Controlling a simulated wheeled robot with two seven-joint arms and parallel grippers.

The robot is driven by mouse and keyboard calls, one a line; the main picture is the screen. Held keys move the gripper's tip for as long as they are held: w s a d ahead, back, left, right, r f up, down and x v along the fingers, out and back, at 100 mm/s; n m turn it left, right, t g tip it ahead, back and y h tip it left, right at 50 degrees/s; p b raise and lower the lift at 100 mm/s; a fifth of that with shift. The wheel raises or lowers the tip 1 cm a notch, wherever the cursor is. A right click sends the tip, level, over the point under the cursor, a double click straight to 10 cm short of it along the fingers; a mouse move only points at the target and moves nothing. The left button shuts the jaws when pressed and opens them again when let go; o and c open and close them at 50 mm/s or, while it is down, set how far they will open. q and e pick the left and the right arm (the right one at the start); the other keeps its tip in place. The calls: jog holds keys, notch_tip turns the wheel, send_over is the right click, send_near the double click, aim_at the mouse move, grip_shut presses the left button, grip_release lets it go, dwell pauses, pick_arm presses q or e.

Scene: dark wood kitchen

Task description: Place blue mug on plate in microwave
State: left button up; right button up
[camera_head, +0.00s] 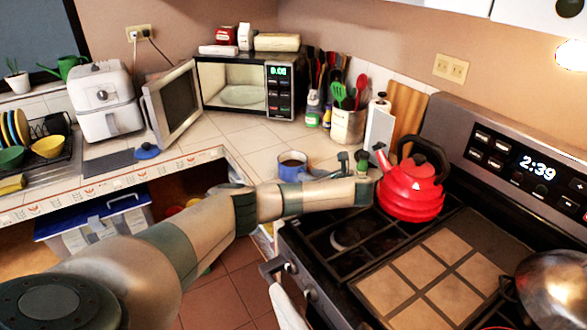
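The blue mug (293,168) stands upright on the tiled counter, left of the stove, with something brown inside. The microwave (280,91) stands at the back of the counter with its door (173,104) swung open to the left. A pale plate (242,95) lies inside it. My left arm crosses in front of the mug. My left gripper (350,163) is right of the mug, beside the stove, partly hidden behind the arm's end. Its finger opening is unclear, and I cannot tell whether it touches the mug handle. My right gripper is out of view.
A red kettle (411,188) stands on the stove, close right of my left arm. A utensil crock (347,126) and a paper towel roll (379,127) stand behind the mug. A white air fryer (105,100) is left of the microwave door. Counter before the microwave is clear.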

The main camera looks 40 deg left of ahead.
pick_arm(q)
jog(key=shift+x, duration=1)
grip_shut()
